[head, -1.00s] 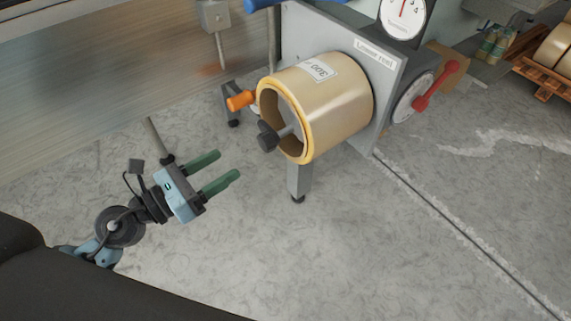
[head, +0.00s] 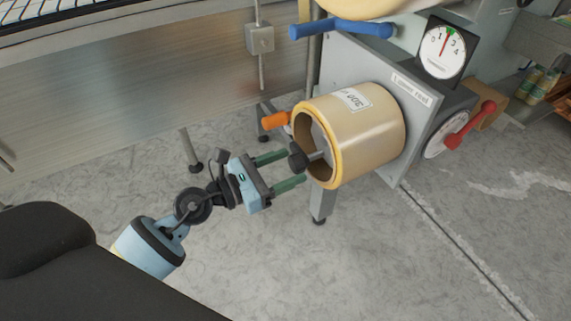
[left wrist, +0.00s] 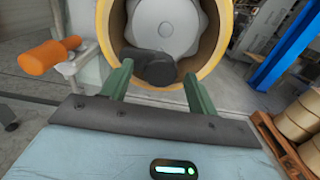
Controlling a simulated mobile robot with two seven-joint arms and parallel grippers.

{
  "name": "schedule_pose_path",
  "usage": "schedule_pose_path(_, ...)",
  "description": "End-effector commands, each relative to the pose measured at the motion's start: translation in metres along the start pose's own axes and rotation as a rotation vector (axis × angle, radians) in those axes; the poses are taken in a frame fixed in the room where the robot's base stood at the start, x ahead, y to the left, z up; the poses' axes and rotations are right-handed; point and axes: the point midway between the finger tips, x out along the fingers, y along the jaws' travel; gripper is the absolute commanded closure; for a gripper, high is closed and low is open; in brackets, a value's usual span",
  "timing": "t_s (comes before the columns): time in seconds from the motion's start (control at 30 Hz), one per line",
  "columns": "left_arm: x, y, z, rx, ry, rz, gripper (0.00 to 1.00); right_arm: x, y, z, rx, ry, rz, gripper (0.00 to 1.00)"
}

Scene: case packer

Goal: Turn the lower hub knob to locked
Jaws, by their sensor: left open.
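The lower hub knob (head: 298,158) is a dark knob on a short shaft at the centre of the lower reel's hub. It also shows in the left wrist view (left wrist: 156,68). The lower reel (head: 368,135) is a tan roll with a white label on a grey panel. My left gripper (head: 292,168) is open, its two green fingers pointing at the hub. In the wrist view the knob appears between the fingertips, with the fingers apart from it; whether they reach around it is hard to tell. My right gripper is not in view.
An orange handle (head: 275,121) sticks out left of the reel and is close to the fingers in the wrist view. A blue bar (head: 342,28) is above. A red lever (head: 470,125) and a round gauge (head: 443,51) are at the right. The floor in front is clear.

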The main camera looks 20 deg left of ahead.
Motion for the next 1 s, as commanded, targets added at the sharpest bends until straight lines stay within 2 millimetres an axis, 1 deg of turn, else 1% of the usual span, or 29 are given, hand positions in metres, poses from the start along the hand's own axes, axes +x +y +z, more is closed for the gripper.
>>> schedule_pose_path(0.1,0.0044,0.0,0.0004,0.0,0.0,0.0,0.41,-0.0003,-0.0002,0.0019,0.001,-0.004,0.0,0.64)
schedule_pose_path(0.33,0.0047,-0.0002,-0.0002,-0.001,0.0,-0.001,0.41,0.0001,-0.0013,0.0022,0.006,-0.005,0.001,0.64)
schedule_pose_path(0.37,0.0047,-0.0002,-0.0002,-0.001,0.0,-0.001,0.43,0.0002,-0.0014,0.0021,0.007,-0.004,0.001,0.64)
schedule_pose_path(0.6,0.0045,-0.0002,-0.0002,0.0,0.0,0.0,0.75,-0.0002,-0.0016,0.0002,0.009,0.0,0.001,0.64)
schedule_pose_path(0.7,0.0044,-0.0001,-0.0001,0.0,0.0,0.0,0.85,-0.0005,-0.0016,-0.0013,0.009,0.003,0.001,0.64)
schedule_pose_path(1.0,0.0044,0.0001,0.0009,-0.043,0.001,0.0,0.86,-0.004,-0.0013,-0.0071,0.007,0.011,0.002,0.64)
